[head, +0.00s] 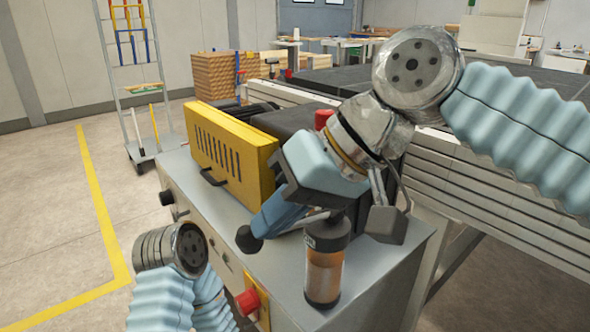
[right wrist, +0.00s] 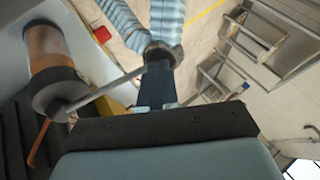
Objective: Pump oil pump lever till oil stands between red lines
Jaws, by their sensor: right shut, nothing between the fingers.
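The oil pump has a see-through cylinder (head: 324,272) with amber oil, standing on the grey machine's front corner. I cannot make out the red lines or the exact oil level. The cylinder also shows at the left of the right wrist view (right wrist: 45,50). A thin metal lever (head: 300,222) runs left from its dark cap to a black knob (head: 248,240). My right gripper (head: 264,222) is shut and empty, with its blue fingers over the lever's outer end, close to the knob. I cannot tell whether they touch. My left arm shows at lower left; its gripper is out of view.
The grey machine (head: 390,290) carries a yellow vented box (head: 228,155) behind the lever. A red button (head: 247,302) sits on its front face. The floor at left is open, with a trolley (head: 150,140) further back.

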